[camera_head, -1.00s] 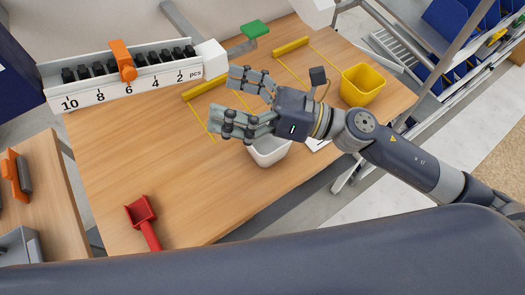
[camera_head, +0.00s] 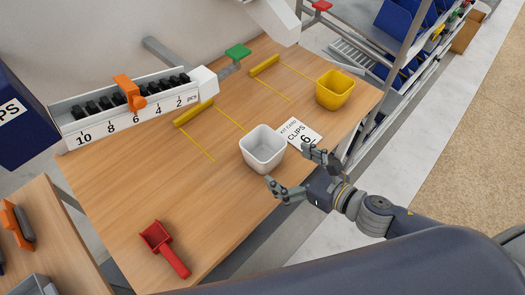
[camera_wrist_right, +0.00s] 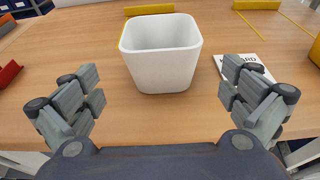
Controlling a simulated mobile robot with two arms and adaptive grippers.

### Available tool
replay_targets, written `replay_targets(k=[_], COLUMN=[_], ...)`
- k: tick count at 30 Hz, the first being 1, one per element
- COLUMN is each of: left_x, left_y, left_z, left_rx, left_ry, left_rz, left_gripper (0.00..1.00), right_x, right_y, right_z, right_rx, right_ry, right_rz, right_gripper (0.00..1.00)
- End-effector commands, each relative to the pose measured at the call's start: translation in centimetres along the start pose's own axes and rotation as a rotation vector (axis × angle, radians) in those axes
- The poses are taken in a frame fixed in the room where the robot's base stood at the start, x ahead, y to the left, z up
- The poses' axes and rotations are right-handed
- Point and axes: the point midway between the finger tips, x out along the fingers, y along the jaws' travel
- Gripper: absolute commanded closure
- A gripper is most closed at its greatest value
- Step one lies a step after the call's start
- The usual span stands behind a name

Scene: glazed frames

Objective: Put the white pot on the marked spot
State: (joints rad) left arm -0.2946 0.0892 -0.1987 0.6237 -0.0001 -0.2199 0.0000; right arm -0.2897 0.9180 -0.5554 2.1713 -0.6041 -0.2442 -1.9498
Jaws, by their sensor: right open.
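The white pot (camera_head: 262,150) stands upright and empty on the wooden table, close to the front edge and left of the kit card. It also shows in the right wrist view (camera_wrist_right: 161,57). Yellow lines with a yellow bar (camera_head: 193,113) mark a spot behind and left of the pot. A second marked spot with a yellow bar (camera_head: 264,65) lies farther back right. My right gripper (camera_head: 291,169) is open at the table's front edge. In the right wrist view its fingers (camera_wrist_right: 162,100) are spread, with the pot ahead between them, apart from both. My left gripper is out of view.
A yellow pot (camera_head: 335,89) stands at the table's right end. A red scoop (camera_head: 164,248) lies front left. A numbered rack (camera_head: 133,112) with an orange slider stands at the back. The table's left middle is clear.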

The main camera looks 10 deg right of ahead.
Motion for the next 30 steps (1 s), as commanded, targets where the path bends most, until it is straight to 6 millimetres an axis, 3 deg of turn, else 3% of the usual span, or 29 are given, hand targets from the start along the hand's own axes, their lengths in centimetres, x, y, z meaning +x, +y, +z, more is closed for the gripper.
replay_targets(k=[8,14,24,30], left_x=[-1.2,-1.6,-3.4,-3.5], left_y=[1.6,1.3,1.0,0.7], left_z=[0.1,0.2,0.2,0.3], left_rx=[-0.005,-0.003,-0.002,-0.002], left_ry=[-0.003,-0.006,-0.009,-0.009], left_rz=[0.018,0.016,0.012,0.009], left_gripper=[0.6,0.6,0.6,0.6], right_x=[3.4,4.4,8.5,9.3], right_y=[0.0,0.0,-0.4,-0.3], right_z=[0.3,0.3,0.7,0.4], right_rx=[0.002,0.001,0.003,0.002], right_ry=[-0.003,-0.002,-0.002,0.0], right_rz=[0.0,0.001,0.0,0.002], right_gripper=[0.0,0.0,0.0,0.0])
